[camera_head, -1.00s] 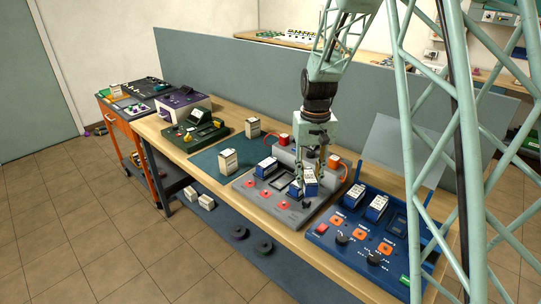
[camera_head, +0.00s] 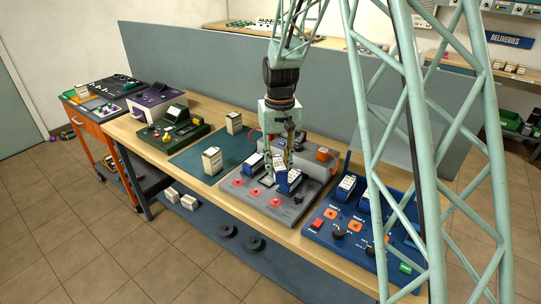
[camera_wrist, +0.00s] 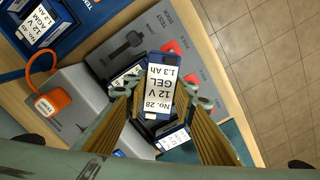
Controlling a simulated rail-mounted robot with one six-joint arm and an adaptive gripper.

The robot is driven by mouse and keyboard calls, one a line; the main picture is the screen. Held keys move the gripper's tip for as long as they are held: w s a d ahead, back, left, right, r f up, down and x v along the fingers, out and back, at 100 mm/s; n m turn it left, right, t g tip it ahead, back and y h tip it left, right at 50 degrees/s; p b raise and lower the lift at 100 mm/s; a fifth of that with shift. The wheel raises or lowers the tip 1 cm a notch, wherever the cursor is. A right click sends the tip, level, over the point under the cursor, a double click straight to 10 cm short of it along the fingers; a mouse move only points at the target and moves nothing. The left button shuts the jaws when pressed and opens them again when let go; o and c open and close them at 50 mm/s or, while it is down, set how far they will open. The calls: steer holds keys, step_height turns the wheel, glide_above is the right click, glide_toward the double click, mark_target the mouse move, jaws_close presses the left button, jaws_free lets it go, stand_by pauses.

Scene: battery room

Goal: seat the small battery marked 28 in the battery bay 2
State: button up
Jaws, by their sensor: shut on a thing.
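The small battery marked No. 28 (camera_wrist: 160,85) shows its white "GEL 12 V 1.3 Ah" label in the wrist view. My gripper (camera_wrist: 165,97) is shut on it, one finger at each side. In the head view, the gripper (camera_head: 283,170) holds the battery (camera_head: 289,182) over the grey dock (camera_head: 308,196), slightly tilted. Two other batteries stand in the dock: one at its left (camera_head: 254,163), also low in the wrist view (camera_wrist: 173,139), and one partly hidden beside the held battery (camera_wrist: 124,80). A dark opening shows below the held battery. I cannot read a bay number.
Red pads (camera_head: 256,191) line the dock's front. An orange connector (camera_head: 322,154) with a cable is at its back right. The blue console (camera_head: 335,222) with batteries and knobs stands right. Two batteries (camera_head: 212,160) stand on the green mat (camera_head: 190,160) at left.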

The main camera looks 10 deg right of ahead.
steer(key=shift+w, duration=0.15)
steer(key=shift+w+m+p, duration=0.95)
steer(key=shift+m+p, duration=0.05)
steer(key=shift+p, duration=0.1)
steer(key=w+f+m+p, duration=0.1)
steer(key=w+m+p, duration=0.5)
steer(key=w+m, duration=0.1)
steer(key=shift+f+m, duration=0.35)
steer(key=shift+m, duration=0.05)
steer(key=shift+f, duration=0.2)
steer(key=shift+f+b, duration=0.85)
steer(key=shift+f, duration=1.85)
steer(key=shift+f+b, duration=0.6)
steer(key=shift+f, duration=0.05)
stand_by(0.8)
steer(key=o, duration=0.9)
